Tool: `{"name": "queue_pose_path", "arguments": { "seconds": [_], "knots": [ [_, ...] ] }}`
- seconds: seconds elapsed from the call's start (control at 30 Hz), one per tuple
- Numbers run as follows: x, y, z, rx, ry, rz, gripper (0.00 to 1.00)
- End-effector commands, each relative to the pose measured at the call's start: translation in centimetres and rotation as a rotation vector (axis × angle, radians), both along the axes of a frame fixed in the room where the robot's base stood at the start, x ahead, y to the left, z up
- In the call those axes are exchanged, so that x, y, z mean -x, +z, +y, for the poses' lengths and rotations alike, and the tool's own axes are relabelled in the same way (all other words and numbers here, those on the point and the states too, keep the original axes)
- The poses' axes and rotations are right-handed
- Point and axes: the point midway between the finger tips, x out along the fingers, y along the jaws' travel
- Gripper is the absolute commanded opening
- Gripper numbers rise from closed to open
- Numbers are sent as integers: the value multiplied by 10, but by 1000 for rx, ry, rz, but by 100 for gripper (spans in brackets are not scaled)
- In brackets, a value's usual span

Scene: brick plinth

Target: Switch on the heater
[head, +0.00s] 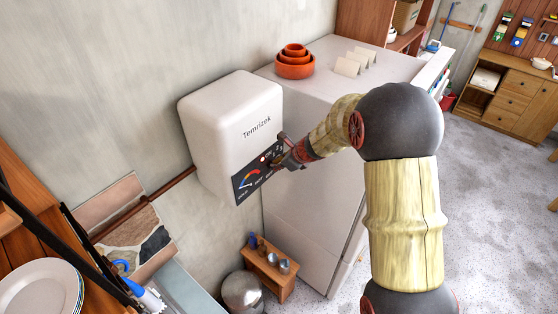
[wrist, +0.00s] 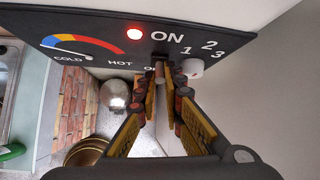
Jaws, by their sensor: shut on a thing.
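The heater (head: 222,125) is a white rounded box marked "Temrizek" on the wall. Its dark panel, seen close in the wrist view (wrist: 90,22), has a COLD–HOT gauge (wrist: 75,42), a glowing red light (wrist: 134,34) beside ON, and a white knob (wrist: 192,68) near the numbers 1, 2 and 3. A small switch lever (wrist: 159,68) sits below ON, above a partly hidden label starting with "O". My gripper (wrist: 162,92) is shut on the lever, its fingertips either side of it. In the head view my gripper (head: 290,160) is at the panel's right side, hiding part of it.
A tall white fridge (head: 310,170) stands right of the heater, with orange bowls (head: 294,63) on top. Below are a small wooden shelf (head: 268,268) and a metal bin (head: 242,292). A plate rack (head: 40,290) is at lower left. Floor at right is open.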

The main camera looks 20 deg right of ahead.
Motion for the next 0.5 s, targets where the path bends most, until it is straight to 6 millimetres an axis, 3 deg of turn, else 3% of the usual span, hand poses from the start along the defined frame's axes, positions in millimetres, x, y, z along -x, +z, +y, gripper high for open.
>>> {"name": "queue_pose_path", "arguments": {
  "seconds": [0.5],
  "knots": [
    [-3,5,2,52,0,69,0]
  ]
}}
